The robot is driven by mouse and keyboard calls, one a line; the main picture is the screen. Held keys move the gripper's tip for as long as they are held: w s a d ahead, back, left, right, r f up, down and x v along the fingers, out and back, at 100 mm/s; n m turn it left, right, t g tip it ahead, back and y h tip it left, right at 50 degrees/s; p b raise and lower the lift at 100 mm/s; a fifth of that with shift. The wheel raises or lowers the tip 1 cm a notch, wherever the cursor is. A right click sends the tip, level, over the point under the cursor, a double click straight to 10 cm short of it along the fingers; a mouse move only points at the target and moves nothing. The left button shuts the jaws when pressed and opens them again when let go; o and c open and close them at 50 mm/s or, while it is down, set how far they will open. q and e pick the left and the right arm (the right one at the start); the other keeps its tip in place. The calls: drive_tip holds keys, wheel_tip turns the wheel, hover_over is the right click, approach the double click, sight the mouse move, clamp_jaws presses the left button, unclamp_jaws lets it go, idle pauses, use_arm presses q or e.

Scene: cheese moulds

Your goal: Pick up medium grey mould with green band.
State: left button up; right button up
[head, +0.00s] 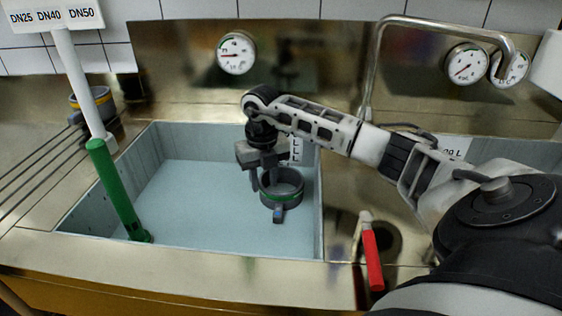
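The grey ring-shaped mould with a green band (282,199) is at the right side of the basin, with a small blue-grey tab on its front. My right gripper (262,177) points down at the mould's left side, with one dark finger just outside the wall. The other fingertip is hard to make out against the rim, so I cannot tell whether the fingers grip the wall. I also cannot tell whether the mould is held up or rests on the pale blue surface below. My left gripper is not in view.
The basin (190,247) has a raised rim and pale blue contents. Another grey mould with a yellow band (91,103) is at far left. A red-handled valve (372,258) and curved pipe (378,60) are on the right.

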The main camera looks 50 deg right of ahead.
sight(262, 186)
drive_tip(key=f, duration=0.4)
drive_tip(key=shift+w+a+f, duration=0.1)
drive_tip(key=shift+w+f, duration=0.05)
drive_tip(key=shift+w, duration=0.2)
clamp_jaws()
